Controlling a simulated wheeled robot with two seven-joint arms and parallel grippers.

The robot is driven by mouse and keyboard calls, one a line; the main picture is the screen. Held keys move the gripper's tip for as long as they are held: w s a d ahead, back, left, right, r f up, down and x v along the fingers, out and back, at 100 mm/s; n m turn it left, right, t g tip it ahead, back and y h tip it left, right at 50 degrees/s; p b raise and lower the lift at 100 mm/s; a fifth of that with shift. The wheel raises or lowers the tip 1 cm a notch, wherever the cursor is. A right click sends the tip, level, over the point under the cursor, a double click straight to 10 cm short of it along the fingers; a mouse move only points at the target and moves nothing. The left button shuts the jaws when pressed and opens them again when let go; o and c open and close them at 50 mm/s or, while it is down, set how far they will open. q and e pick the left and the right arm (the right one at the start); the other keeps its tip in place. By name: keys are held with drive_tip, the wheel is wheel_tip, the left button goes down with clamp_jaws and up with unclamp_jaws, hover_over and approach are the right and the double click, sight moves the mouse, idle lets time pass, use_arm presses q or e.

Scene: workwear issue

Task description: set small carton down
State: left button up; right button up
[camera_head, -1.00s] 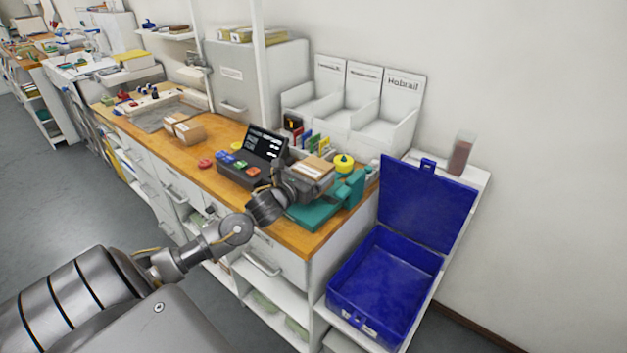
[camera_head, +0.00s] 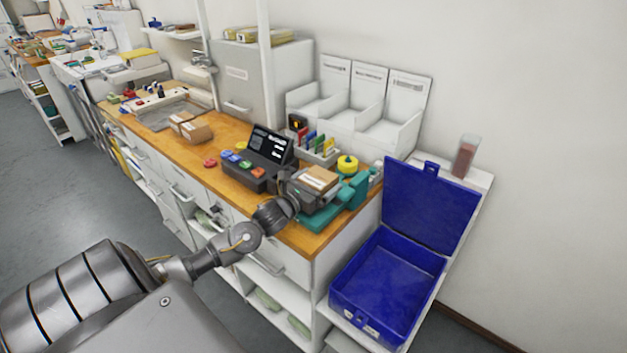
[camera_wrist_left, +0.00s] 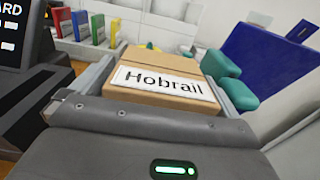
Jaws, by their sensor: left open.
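A small brown carton (camera_head: 320,178) with a white label lies near the right end of the wooden counter, by a teal device (camera_head: 350,196). The left wrist view shows the carton (camera_wrist_left: 170,68) close up, its label reading "Hobrail". My left gripper (camera_head: 312,184) is open, with grey fingers on either side of the carton. Whether the fingers touch the carton, and what lies under it, is hidden. My right gripper is not in view.
A dark terminal (camera_head: 262,158) with coloured buttons stands left of the carton. A yellow round item (camera_head: 347,164) is behind. Labelled white bins (camera_head: 385,130) stand against the wall. An open, empty blue box (camera_head: 385,285) is at right. Two other cartons (camera_head: 195,131) lie farther left.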

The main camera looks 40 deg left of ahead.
use_arm(q)
drive_tip(key=shift+s, duration=0.3)
drive_tip(key=s+b, duration=0.2)
drive_tip(key=s, duration=0.8)
drive_tip(key=shift+s+d+b, duration=0.1)
drive_tip(key=shift+d+b, duration=0.05)
drive_tip(key=shift+b, duration=0.2)
drive_tip(key=shift+s+r, duration=0.1)
drive_tip(key=shift+s, duration=0.5)
